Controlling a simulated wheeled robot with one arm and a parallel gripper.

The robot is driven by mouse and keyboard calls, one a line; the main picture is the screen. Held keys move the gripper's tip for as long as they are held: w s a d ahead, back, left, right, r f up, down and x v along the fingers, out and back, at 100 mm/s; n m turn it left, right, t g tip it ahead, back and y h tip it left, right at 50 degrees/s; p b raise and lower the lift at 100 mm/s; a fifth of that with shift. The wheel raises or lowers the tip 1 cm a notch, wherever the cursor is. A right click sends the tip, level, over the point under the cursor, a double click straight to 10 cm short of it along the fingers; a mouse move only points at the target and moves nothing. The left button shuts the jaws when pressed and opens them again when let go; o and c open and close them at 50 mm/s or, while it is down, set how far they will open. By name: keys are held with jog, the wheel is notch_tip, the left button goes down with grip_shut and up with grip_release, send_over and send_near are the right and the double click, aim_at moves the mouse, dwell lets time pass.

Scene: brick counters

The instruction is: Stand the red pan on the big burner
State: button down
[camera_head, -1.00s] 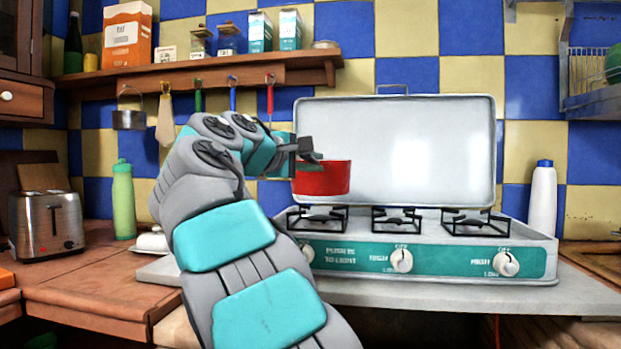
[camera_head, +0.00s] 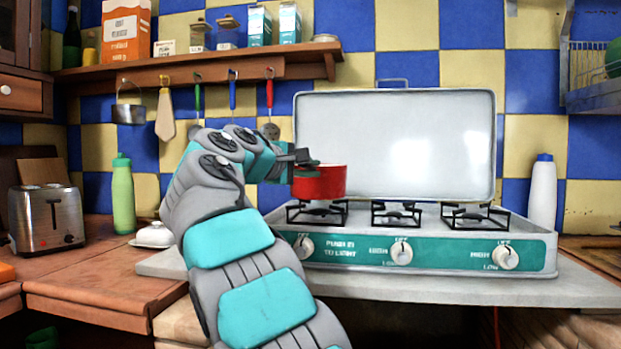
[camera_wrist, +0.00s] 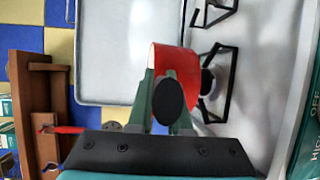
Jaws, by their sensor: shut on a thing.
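The red pan (camera_head: 320,183) hangs upright in my gripper (camera_head: 303,160), just above the left burner (camera_head: 317,212) of the camping stove (camera_head: 410,248). The gap between the pan's base and the grate is very small, and I cannot tell whether they touch. In the wrist view my gripper (camera_wrist: 166,100) is shut on the pan's dark handle (camera_wrist: 174,103), and the red pan wall (camera_wrist: 178,62) shows beyond the fingers. The middle burner (camera_head: 396,214) and right burner (camera_head: 467,216) are bare. I cannot tell surely which burner is biggest.
The stove's raised white lid (camera_head: 400,145) stands close behind the burners. A white bottle (camera_head: 542,195) is right of the stove. A toaster (camera_head: 47,217), a green bottle (camera_head: 123,195) and a white butter dish (camera_head: 153,235) are left. Utensils hang under a shelf (camera_head: 200,68).

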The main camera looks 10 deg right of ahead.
jog(key=shift+f, duration=0.45)
jog(key=shift+f+b, duration=0.25)
jog(key=shift+b, duration=0.05)
jog(key=c, duration=0.8)
grip_release()
jog(key=shift+f, duration=0.1)
jog(key=shift+c, duration=0.2)
jog(key=shift+r, duration=0.3)
jog(key=shift+s+a, duration=0.15)
jog(key=shift+a, duration=0.05)
jog(key=v, duration=1.1)
jog(key=shift+s+p, duration=0.2)
jog(key=shift+p, duration=0.1)
jog(key=shift+a+r, duration=0.1)
jog(key=shift+r, duration=0.05)
